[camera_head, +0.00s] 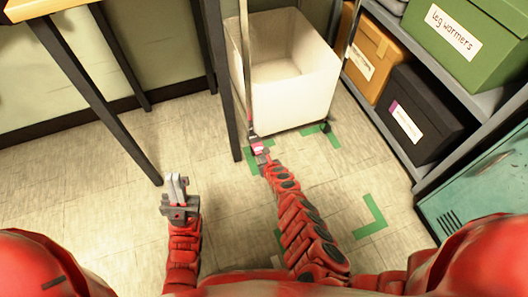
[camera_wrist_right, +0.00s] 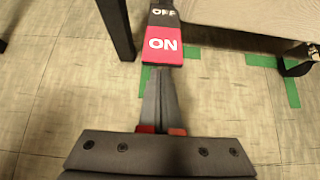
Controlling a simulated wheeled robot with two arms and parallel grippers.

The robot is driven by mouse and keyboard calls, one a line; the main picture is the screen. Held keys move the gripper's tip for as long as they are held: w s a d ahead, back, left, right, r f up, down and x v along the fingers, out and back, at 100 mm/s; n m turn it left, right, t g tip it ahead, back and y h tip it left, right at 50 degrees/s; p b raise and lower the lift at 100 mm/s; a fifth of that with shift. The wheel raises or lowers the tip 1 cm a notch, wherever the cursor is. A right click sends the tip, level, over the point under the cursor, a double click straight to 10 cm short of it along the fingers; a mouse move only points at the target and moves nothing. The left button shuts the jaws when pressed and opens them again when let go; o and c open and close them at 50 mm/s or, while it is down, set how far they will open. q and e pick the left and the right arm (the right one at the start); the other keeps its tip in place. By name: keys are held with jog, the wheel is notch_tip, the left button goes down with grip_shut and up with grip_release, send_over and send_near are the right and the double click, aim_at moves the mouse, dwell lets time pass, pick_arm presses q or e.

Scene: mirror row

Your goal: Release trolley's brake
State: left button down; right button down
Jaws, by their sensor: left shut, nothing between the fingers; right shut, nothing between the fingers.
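The trolley (camera_head: 298,97) is a white open bin on castors at the top middle of the head view. Its brake pedal (camera_head: 257,149) is at the lower left corner, near the floor. In the right wrist view the pedal shows a red ON part (camera_wrist_right: 163,45) nearer to me and a black OFF part (camera_wrist_right: 163,15) beyond it. My right gripper (camera_head: 262,161) is shut and empty, its fingertips (camera_wrist_right: 160,72) just at the near edge of the ON part; I cannot tell if they touch it. My left gripper (camera_head: 177,182) is shut and empty above the floor, well left of the trolley.
A dark table leg (camera_head: 222,85) stands close to the trolley's left side. A shelf at right holds a green box (camera_head: 455,40), an orange box (camera_head: 372,55) and a black box (camera_head: 420,115). Green floor tape (camera_head: 372,220) marks corners. A teal cabinet (camera_head: 480,190) stands at right.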

jog(key=shift+r+p, duration=0.35)
jog(key=shift+r+p, duration=0.35)
jog(key=shift+r, duration=0.05)
jog(key=shift+w+a+r, duration=0.1)
jog(key=shift+w+r, duration=0.1)
dwell(0.3)
jog(key=shift+f, duration=0.1)
